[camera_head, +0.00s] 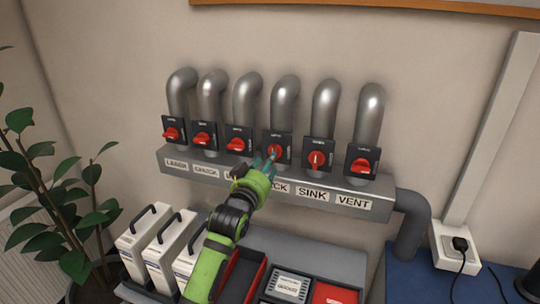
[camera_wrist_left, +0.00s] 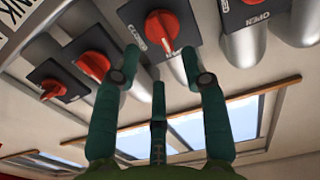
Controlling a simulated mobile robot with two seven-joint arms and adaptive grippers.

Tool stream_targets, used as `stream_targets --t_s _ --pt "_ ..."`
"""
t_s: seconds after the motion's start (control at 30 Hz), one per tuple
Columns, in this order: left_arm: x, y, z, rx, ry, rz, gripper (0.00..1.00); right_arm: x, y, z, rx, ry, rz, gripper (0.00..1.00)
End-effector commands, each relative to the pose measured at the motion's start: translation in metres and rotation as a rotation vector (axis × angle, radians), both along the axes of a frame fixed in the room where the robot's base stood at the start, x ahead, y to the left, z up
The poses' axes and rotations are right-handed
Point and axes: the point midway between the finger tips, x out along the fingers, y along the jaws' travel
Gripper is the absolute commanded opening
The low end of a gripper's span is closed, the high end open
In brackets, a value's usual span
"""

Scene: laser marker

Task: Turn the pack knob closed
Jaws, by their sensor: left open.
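The pack knob (camera_head: 276,151) is a red knob on a dark square plate, fourth from the left in the row. My gripper partly covers it, and its label shows only as "CK". My left gripper (camera_head: 267,163) is in front of and just below this knob. In the left wrist view, the red knob (camera_wrist_left: 163,26) lies ahead, between the tips of the spread dark green fingers (camera_wrist_left: 160,58). The word CLOSED shows on its plate beside it. The gripper is open and holds nothing. I cannot tell whether a fingertip touches the knob. My right gripper is not in view.
The sink knob (camera_head: 316,159) and vent knob (camera_head: 361,166) are to the right; more red knobs are to the left. Grey pipes (camera_head: 285,100) rise behind the labelled duct (camera_head: 330,187). White binders (camera_head: 138,246) and trays (camera_head: 337,292) stand below. A plant (camera_head: 60,215) is at left.

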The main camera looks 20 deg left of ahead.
Motion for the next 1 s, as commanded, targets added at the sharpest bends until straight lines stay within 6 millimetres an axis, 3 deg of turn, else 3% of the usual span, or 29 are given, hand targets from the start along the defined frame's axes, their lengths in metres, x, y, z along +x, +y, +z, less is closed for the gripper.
stream_targets --t_s 0.1,0.23,0.5,0.8,0.83,0.9,0.93,1.0 --pt "0.018 0.000 0.003 0.001 0.001 0.001 0.44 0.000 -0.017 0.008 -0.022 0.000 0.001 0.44" --pt "0.034 -0.001 0.002 0.002 0.002 0.001 0.44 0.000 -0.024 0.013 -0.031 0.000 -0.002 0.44" --pt "0.052 -0.002 0.000 0.002 0.002 0.001 0.44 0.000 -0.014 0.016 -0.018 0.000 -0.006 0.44" --pt "0.054 -0.002 0.000 0.002 0.001 0.001 0.44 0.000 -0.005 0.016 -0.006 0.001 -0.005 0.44" --pt "0.054 -0.002 0.000 0.002 0.001 0.001 0.36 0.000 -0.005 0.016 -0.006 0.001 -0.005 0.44" --pt "0.054 -0.002 0.000 0.002 0.001 0.001 0.08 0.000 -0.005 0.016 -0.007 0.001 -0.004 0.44" --pt "0.054 -0.002 0.000 0.002 0.001 0.001 0.00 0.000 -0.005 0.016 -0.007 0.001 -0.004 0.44" --pt "0.054 -0.002 0.000 0.002 0.001 0.001 0.00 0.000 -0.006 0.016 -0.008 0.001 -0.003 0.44"
